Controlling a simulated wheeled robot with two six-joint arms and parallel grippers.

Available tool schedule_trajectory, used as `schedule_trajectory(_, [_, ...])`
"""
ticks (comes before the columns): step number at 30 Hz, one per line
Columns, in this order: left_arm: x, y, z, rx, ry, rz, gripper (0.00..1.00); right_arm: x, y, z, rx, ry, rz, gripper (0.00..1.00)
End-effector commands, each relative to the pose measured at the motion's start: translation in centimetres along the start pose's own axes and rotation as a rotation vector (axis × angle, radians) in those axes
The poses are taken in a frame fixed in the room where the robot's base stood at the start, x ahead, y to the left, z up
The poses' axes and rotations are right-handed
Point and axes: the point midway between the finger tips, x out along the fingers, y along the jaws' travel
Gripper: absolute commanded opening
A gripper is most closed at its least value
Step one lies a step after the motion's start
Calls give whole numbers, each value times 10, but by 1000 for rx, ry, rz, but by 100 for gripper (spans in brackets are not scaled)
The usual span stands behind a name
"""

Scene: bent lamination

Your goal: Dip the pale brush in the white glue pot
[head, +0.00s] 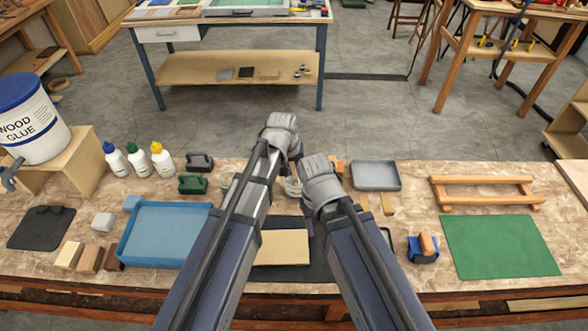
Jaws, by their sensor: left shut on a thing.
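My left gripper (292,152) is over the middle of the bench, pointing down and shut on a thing.
A blue tray (125,250) and a wood glue bucket (32,120) on a stand are at left, with several glue bottles (138,160). A grey tray (376,175), a wooden frame (487,206) and a green mat (500,246) are at right. A pale board (283,248) lies between my forearms.

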Motion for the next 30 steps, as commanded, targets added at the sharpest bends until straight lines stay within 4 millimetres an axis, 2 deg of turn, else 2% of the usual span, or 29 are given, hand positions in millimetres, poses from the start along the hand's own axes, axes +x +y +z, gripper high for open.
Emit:
schedule_trajectory(1, [-8, 1, -2, 0, 0, 0, 0, -8, 1, 0, 0, 0, 0, 50])
schedule_trajectory(30, [-79, 10, -18, 0, 0, 0, 0, -81, 8, 5, -2, 0, 0, 50])
